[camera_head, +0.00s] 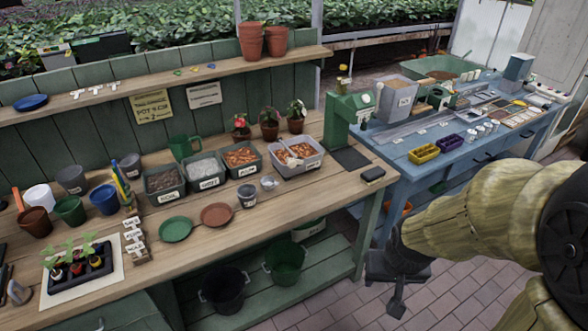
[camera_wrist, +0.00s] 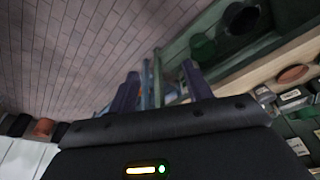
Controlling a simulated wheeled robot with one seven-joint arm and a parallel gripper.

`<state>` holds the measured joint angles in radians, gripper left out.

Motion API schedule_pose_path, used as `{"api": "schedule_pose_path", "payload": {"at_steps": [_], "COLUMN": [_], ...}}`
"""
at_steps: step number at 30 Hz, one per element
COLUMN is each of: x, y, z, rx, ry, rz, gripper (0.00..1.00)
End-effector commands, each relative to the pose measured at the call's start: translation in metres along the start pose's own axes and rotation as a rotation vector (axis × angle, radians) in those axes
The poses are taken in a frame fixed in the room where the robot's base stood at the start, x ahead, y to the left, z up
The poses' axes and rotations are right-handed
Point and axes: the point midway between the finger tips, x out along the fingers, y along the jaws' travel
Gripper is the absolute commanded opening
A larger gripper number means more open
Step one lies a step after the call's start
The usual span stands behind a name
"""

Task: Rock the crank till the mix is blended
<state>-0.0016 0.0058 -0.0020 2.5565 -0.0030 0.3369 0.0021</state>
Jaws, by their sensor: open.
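No crank can be made out for certain. A green machine (camera_head: 350,115) with a round pale dial stands at the right end of the wooden bench. A smaller green device (camera_head: 438,97) stands on the blue table, beside a grey bin (camera_head: 396,92) with a label. Which of these carries the crank, and the mix itself, I cannot tell. My gripper (camera_head: 392,288) hangs over the brick floor in front of the gap between the benches, well apart from both devices. In the wrist view my gripper (camera_wrist: 162,88) is open, with nothing between its fingers.
The wooden bench (camera_head: 270,225) holds labelled tubs, pots, saucers and a seedling tray (camera_head: 80,265). Buckets stand on the lower shelf. The brick floor (camera_head: 440,295) is clear.

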Motion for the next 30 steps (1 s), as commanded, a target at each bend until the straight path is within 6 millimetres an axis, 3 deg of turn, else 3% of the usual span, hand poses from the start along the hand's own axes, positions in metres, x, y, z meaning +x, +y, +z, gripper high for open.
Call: {"api": "schedule_pose_path", "payload": {"at_steps": [5,15,21,26,30], "x": [0.018,0.077,0.107,0.128,0.145], "y": [0.003,-0.005,-0.028,-0.057,-0.086], "z": [-0.036,-0.176,-0.24,-0.274,-0.287], "rx": [-0.009,-0.079,-0.155,-0.231,-0.303], "ry": [0.095,0.523,0.778,0.968,1.116], "rz": [0.01,-0.003,-0.074,-0.174,-0.295], "gripper": [0.5,0.5,0.5,0.5,0.5]}}
